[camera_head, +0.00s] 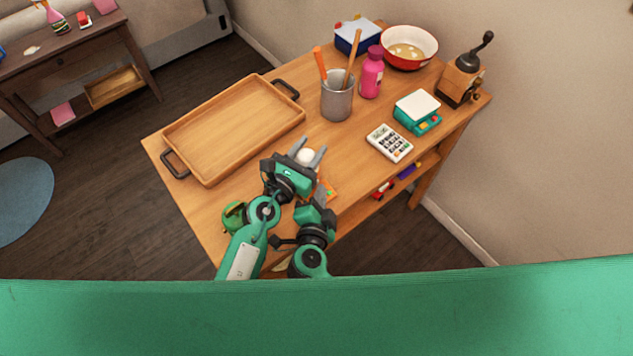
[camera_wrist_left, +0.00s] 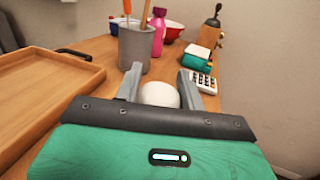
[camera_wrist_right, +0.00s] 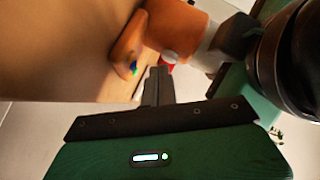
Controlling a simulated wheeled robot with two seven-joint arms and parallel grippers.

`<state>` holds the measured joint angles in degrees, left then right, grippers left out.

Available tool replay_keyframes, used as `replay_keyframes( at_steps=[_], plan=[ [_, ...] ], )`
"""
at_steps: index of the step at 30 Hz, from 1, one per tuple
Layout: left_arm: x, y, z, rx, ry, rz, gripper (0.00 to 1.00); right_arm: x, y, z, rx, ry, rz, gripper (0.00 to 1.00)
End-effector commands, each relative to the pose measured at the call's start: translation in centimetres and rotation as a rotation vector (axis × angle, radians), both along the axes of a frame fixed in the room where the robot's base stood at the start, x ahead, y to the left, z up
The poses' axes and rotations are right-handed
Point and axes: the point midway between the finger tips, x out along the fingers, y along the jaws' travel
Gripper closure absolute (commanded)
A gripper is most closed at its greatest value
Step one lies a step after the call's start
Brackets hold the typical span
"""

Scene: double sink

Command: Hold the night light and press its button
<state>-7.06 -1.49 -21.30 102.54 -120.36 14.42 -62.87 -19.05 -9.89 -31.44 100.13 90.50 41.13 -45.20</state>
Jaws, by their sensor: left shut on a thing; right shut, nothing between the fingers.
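The night light shows as a white rounded top (camera_head: 306,156) between the fingers of my left gripper (camera_head: 309,151) in the head view. The left wrist view shows the same white dome (camera_wrist_left: 160,94) between both fingers, which are shut on it. Its lower part is hidden there by the gripper. My right gripper (camera_head: 321,188) is shut and empty, just below and right of the left gripper. In the right wrist view its closed fingers (camera_wrist_right: 158,84) point toward an orange body (camera_wrist_right: 180,33) close by. I cannot tell whether they touch it.
A wooden tray (camera_head: 186,176) lies left on the table. A grey utensil cup (camera_head: 337,103), pink bottle (camera_head: 371,75), calculator (camera_head: 389,143), teal scale (camera_head: 417,113), grinder (camera_head: 460,80) and red bowl (camera_head: 432,43) stand behind and right. A green object (camera_head: 233,216) sits near my left arm.

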Motion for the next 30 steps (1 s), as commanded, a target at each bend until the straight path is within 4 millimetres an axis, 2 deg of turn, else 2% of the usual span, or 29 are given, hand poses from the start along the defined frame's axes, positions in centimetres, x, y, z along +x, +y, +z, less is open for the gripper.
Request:
replay_keyframes(
  at_steps=[30],
  plan=[
    [-0.2,-0.1,-0.2,-0.001,0.004,-0.004,0.86,1.3,0.6,0.1,0.003,-0.002,-0.007,1.00]
  ],
)
